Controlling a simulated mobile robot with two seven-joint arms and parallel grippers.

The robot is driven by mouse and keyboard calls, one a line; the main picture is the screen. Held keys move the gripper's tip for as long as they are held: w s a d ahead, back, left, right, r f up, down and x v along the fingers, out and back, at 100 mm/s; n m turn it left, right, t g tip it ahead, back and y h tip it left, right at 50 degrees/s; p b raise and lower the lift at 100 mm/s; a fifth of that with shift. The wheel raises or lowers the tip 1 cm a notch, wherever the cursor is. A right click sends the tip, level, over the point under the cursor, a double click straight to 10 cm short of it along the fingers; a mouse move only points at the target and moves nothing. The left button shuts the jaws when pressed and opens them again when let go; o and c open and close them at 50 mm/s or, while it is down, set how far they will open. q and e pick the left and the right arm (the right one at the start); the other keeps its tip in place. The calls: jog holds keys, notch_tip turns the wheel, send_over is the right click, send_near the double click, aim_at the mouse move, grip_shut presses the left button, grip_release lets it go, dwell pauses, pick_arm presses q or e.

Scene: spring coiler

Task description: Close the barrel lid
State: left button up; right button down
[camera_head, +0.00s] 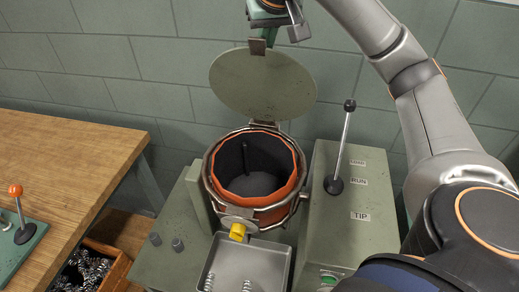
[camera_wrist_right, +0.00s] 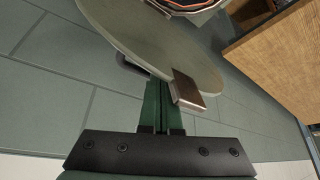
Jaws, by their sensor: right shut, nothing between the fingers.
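The barrel (camera_head: 258,180) is a dark drum with an orange inner rim, its mouth open and facing up. Its round grey-green lid (camera_head: 262,85) stands raised on the hinge at the barrel's back. A small brown metal tab (camera_head: 257,47) sticks up at the lid's top edge. My right gripper (camera_head: 270,38) is shut and empty at the lid's top edge, close by the tab. In the right wrist view the shut green fingers (camera_wrist_right: 160,100) lie beside the tab (camera_wrist_right: 188,92) and the lid (camera_wrist_right: 150,45); whether they touch is unclear. My left gripper is not in view.
A grey control box (camera_head: 350,215) with a tall black-knobbed lever (camera_head: 343,145) stands right of the barrel. A metal tray (camera_head: 245,265) with springs sits in front, below a yellow latch (camera_head: 237,231). A wooden bench (camera_head: 60,160) is at left; a tiled wall is behind.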

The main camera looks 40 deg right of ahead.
jog(key=shift+s+a, duration=0.1)
jog(key=s+a, duration=0.1)
jog(key=s+a+f, duration=0.1)
jog(key=a, duration=0.1)
jog(key=shift+s+a+f, duration=0.2)
jog(key=shift+s, duration=0.15)
jog(key=shift+s+a+f, duration=0.65)
jog(key=shift+a+f, duration=0.05)
jog(key=shift+a, duration=0.15)
jog(key=shift+s+a+f, duration=0.6)
jog(key=shift+a+f, duration=0.05)
jog(key=shift+a, duration=0.15)
jog(key=s+a+f, duration=0.2)
jog(key=f, duration=0.1)
jog(key=shift+s+a+f, duration=0.1)
jog(key=shift+a+f, duration=0.1)
jog(key=shift+a, duration=0.15)
